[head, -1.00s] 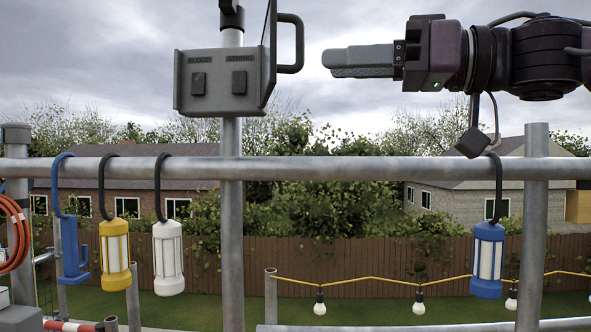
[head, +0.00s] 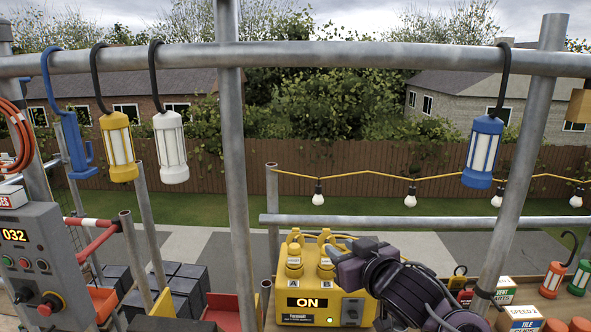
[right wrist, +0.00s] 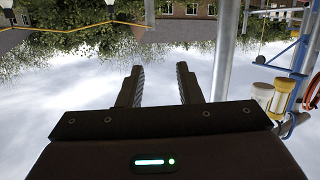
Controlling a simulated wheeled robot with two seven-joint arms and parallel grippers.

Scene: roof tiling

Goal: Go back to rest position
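My right gripper (head: 338,248) reaches in from the lower right of the head view, in front of the upper right of a yellow power unit (head: 310,306). The unit's display reads ON. In the right wrist view the gripper's two dark fingers (right wrist: 158,85) stand apart with nothing between them, so it is open and empty. In the head view I cannot tell whether the gripper touches the unit or is only in front of it. My left gripper is not in view.
A metal rail (head: 300,56) crosses above, with a yellow lantern (head: 119,147), a white lantern (head: 171,148) and a blue lantern (head: 483,152) hanging. A grey control panel (head: 37,262) stands left. A lower rail (head: 400,221) and string lights lie behind.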

